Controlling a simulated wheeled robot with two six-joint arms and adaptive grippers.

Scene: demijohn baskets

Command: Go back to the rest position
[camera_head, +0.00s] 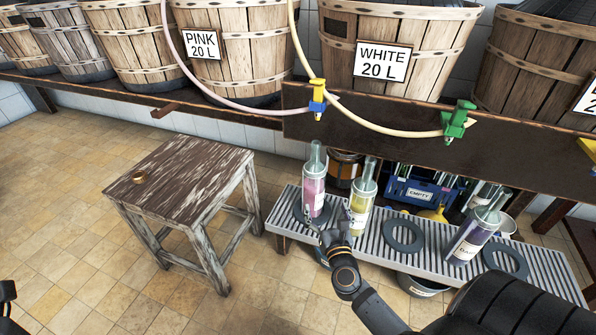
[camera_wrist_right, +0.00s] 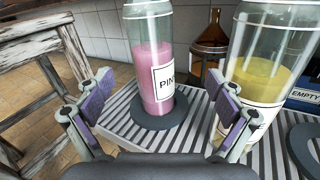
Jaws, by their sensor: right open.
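My right gripper (camera_head: 328,222) is open and empty in front of the slatted metal rack (camera_head: 370,252). In the wrist view its two purple-padded fingers (camera_wrist_right: 163,100) are spread wide, with the pink bottle (camera_wrist_right: 152,85) beyond the gap. The pink bottle (camera_head: 314,190) stands upright on a dark ring at the rack's left end. The yellow bottle (camera_head: 361,208) stands just right of it, close behind the right finger in the wrist view (camera_wrist_right: 258,80); I cannot tell whether they touch. A dark-filled bottle (camera_head: 474,236) stands farther right.
A worn wooden stool (camera_head: 185,180) with a small ring (camera_head: 138,177) on top stands left. Overhead are baskets labelled PINK (camera_head: 203,45) and WHITE (camera_head: 383,60), with hoses and yellow (camera_head: 318,95) and green (camera_head: 458,120) taps. A blue EMPTY crate (camera_head: 420,193) sits behind the rack. Floor at left is clear.

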